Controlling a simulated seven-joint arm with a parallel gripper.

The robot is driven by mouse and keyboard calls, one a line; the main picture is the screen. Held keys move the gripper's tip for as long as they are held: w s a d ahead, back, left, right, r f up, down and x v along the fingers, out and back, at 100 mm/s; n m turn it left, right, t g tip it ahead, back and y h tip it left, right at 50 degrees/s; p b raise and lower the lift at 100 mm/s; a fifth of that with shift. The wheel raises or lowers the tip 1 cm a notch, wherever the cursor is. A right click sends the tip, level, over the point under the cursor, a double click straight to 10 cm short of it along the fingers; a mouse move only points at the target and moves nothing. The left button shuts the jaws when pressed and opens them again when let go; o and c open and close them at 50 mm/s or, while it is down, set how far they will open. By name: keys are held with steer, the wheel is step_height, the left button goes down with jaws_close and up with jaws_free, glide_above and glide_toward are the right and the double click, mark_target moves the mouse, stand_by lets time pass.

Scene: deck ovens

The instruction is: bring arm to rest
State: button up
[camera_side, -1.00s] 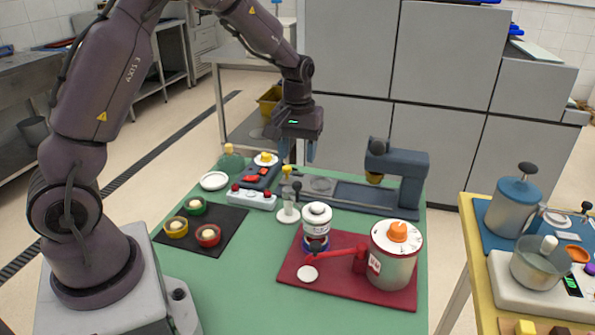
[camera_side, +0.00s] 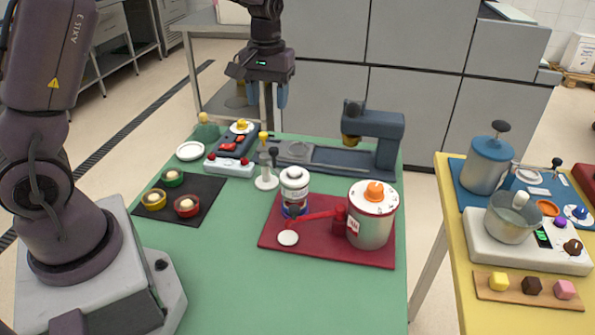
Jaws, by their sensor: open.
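My gripper (camera_side: 267,96) is at the top of the side view, above and behind the far edge of the green table (camera_side: 225,275). Its two blue fingers point down and stand apart, with nothing between them. It is clear of everything on the table. My arm comes down into it from above, and part of the arm is cut off by the top of the picture.
On the green table stand a red mat (camera_side: 275,243) with a large canister (camera_side: 370,222), a dark mat (camera_side: 208,188) with small coloured bowls, and a dark blue machine (camera_side: 375,135). A yellow table (camera_side: 450,205) is at the right. The green table's front is clear.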

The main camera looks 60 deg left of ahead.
steer(key=s+d+r+m+t, duration=0.3)
steer(key=s+d+r+m, duration=0.1)
steer(key=s, duration=0.5)
steer(key=s+d+r+m+t, duration=0.2)
steer(key=s+d+r+m, duration=0.2)
steer(key=s+d+r, duration=0.3)
steer(key=s+d, duration=0.1)
steer(key=s, duration=0.2)
steer(key=shift+s+d+r+t, duration=0.15)
steer(key=shift+d+r+t, duration=0.05)
steer(key=shift+d+t, duration=0.2)
